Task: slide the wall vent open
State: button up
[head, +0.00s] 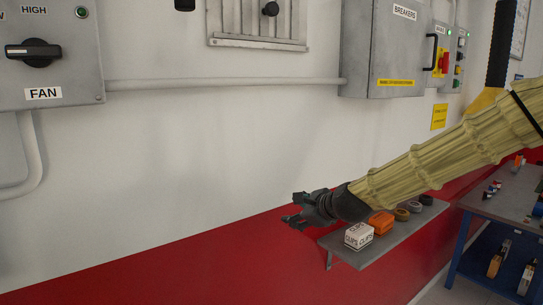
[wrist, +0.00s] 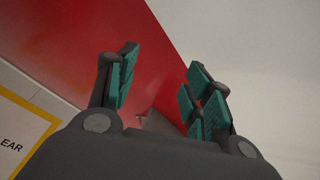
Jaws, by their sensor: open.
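The wall vent (head: 257,30) is a grey slatted metal panel at the top of the head view, cut off by the frame's upper edge. A round black knob (head: 270,9) sits on it. My gripper (head: 292,208) is low in the head view, below and a little right of the vent, well apart from it. In the wrist view my gripper (wrist: 160,85) shows its teal-padded fingers spread apart with nothing between them. The vent is not in the wrist view.
A shelf (head: 385,237) with a clips box (head: 358,236) and an orange item (head: 380,222) is just below my arm. A fan switch box (head: 50,60) is left, a breaker cabinet (head: 385,55) right. A conduit (head: 220,85) runs below the vent.

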notch_tip(320, 180, up, 27)
jog(key=a+m+t+y+p, duration=0.1)
jog(key=m+t+y+p, duration=0.1)
jog(key=m+p, duration=0.2)
jog(key=m+t+y+p, duration=0.2)
jog(key=m+y+p, duration=0.1)
send_near(274, 7)
jog(key=b+x, duration=0.1)
jog(key=b, duration=0.2)
jog(key=b+x, duration=0.2)
jog(key=b, duration=0.2)
jog(key=shift+w+f+b, duration=0.25)
jog(key=shift+w+b, duration=0.05)
jog(key=shift+w, duration=0.05)
jog(key=shift+w+a+b, duration=0.1)
jog(key=shift+w+b, duration=0.1)
jog(key=shift+b, duration=0.55)
jog(key=a+b, duration=0.1)
jog(key=b, duration=0.4)
jog(key=shift+w, duration=0.4)
jog(key=shift+r+x, duration=0.15)
jog(key=shift+x, duration=1.15)
jog(key=shift+r+x, duration=0.15)
jog(key=shift+x, duration=1.2)
jog(key=shift+w, duration=0.1)
